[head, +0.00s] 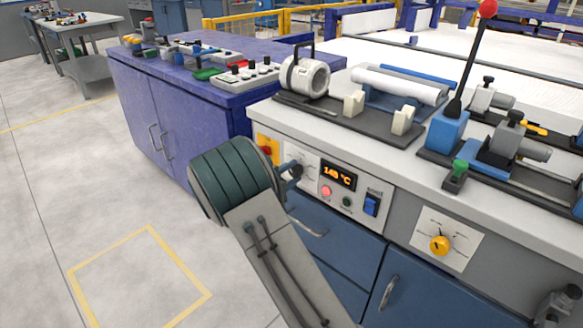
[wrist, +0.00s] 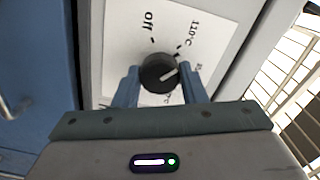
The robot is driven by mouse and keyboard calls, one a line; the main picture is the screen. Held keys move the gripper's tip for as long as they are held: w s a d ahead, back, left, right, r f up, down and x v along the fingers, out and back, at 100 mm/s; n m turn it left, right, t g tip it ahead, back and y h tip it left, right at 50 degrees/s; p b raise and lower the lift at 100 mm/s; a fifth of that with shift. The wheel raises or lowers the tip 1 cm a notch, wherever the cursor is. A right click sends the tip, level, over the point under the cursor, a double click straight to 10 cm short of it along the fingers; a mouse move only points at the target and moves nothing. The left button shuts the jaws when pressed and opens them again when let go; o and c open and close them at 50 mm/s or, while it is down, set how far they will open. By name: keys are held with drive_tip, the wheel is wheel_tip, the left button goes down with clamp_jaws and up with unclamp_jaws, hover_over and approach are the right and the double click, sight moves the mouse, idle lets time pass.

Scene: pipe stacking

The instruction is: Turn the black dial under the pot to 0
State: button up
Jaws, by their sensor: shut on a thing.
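The black dial (wrist: 158,73) sits on a white scale plate (wrist: 120,45) in the wrist view. Its pale pointer mark faces right, away from "off" at the top and below the "110°C" label. I see no "0" on the plate; some labels are partly hidden. My gripper (wrist: 160,84) has one finger on each side of the dial and is shut on it. In the head view my gripper (head: 291,172) is at the front panel, left of the orange temperature display (head: 338,177), and mostly hides the dial. No pot is clearly seen; a white cylinder with a black handle (head: 304,76) stands above.
The panel also has a red light (head: 326,191), a blue switch (head: 371,204) and a yellow knob (head: 439,245). A red-knobbed lever (head: 467,70) and pipe clamps stand on the worktop. A purple cabinet (head: 190,120) is left; the floor in front is clear.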

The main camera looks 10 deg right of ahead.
drive_tip(key=n+p, duration=0.5)
drive_tip(key=n, duration=0.2)
drive_tip(key=shift+r, duration=0.2)
drive_tip(key=n+p, duration=0.2)
drive_tip(key=n, duration=0.1)
drive_tip(key=shift+n+p, duration=0.4)
drive_tip(key=shift+f+n+p, duration=0.15)
drive_tip(key=shift+n+p, duration=0.7)
drive_tip(key=shift+n, duration=0.65)
drive_tip(key=o, duration=1)
drive_tip(key=shift+a, duration=0.15)
drive_tip(key=p+v, duration=0.1)
drive_tip(key=v, duration=1.2)
drive_tip(key=shift+s+a, duration=0.2)
drive_tip(key=shift+a, duration=0.05)
